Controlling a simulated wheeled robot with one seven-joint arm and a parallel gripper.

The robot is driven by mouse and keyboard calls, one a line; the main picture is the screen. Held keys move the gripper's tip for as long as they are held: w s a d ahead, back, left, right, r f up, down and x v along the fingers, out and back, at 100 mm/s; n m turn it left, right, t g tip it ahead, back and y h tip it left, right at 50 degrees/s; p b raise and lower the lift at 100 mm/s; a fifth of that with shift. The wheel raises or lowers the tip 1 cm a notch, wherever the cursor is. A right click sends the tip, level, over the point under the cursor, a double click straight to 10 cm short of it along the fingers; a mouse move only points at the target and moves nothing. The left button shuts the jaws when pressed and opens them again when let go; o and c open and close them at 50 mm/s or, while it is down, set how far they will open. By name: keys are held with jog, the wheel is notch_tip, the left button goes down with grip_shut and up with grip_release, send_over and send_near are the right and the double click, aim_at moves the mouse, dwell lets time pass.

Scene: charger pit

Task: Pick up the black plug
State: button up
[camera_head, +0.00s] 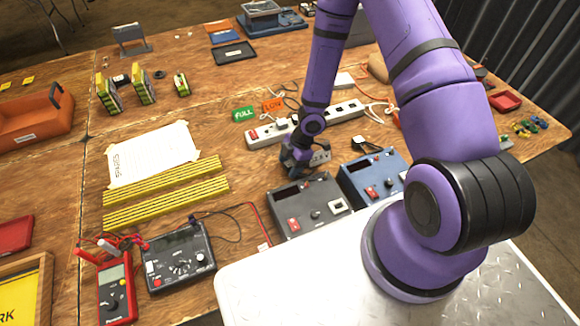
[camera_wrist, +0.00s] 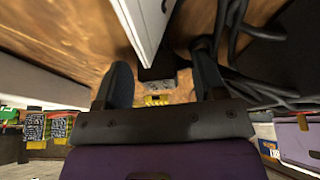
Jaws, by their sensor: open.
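My gripper (camera_head: 293,168) points down between the white power strip (camera_head: 350,110) and the dark grey box (camera_head: 308,205). In the wrist view my gripper (camera_wrist: 164,82) has its two dark fingers apart, one on each side. A small black block (camera_wrist: 158,72) shows in the gap between them, below the white edge of a strip-like thing (camera_wrist: 146,22). I cannot tell whether this block is the black plug, or whether the fingers touch it. A black plug-like piece (camera_head: 366,142) with a dark cord lies behind the blue box, right of my gripper. My arm hides part of the strip.
The blue box (camera_head: 374,178) stands right beside the grey box. Thick black cables (camera_wrist: 236,42) run close to the right finger in the wrist view. A black meter (camera_head: 178,258) and a red multimeter (camera_head: 116,290) lie at the front left. Yellow strips (camera_head: 165,190) lie left.

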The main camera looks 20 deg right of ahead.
jog(key=c, duration=1)
jog(key=shift+r, duration=0.15)
jog(key=shift+c, duration=0.2)
